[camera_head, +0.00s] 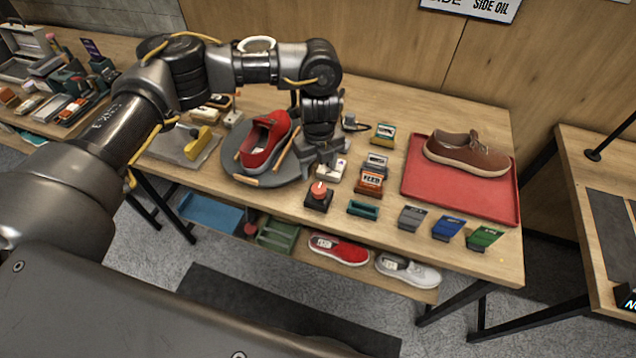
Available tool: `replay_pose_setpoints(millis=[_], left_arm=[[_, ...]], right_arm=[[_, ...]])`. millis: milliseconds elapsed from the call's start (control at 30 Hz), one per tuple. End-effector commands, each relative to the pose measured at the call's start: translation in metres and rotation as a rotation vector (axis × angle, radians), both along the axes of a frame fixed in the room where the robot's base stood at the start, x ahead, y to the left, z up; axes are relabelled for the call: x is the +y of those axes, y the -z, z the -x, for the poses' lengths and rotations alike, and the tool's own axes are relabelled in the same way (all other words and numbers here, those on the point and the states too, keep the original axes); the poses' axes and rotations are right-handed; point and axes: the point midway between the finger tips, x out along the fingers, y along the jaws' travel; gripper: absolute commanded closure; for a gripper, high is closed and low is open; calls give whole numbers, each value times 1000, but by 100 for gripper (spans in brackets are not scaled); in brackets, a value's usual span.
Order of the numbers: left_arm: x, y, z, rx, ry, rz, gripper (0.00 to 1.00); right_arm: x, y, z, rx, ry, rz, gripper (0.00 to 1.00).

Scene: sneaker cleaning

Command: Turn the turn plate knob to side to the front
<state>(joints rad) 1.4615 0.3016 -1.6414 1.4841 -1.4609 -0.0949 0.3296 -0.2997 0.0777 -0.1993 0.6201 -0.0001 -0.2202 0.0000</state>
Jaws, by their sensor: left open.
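The turn plate (236,162) is a round grey disc on the wooden table, with a red sneaker (265,140) on it. The knob (318,188) is a small red-orange dial on a black box (318,202), right and in front of the plate. My left gripper (318,163) points down beside the plate's right edge, just behind and above the knob. It is open and looks apart from the knob. Its fingertips are small and partly lost against the blocks behind it. My right gripper is not in view.
Several labelled blocks (370,183) stand right of the knob. A brown shoe (466,155) rests on a red tray (430,185) at the right. Several small cards (447,229) line the front edge. Shoes (340,249) lie on the shelf below. A grey board (180,146) lies left of the plate.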

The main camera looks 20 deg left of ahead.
Motion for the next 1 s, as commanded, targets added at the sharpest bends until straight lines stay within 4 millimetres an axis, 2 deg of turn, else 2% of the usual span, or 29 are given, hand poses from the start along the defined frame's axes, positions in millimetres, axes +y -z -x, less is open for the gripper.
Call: replay_pose_setpoints(millis=[200,400,600,833,867,1000], left_arm=[[-1,43,1,4,-3,3,41],[-1,70,0,0,-1,3,41],[-1,80,0,-1,1,2,41],[-1,81,0,-2,1,1,41],[-1,81,0,-2,1,1,42],[-1,81,0,-2,1,1,60]], right_arm=[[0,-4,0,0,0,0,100],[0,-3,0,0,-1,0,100],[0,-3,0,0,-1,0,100],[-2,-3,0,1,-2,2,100],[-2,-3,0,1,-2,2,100],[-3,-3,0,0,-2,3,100]])
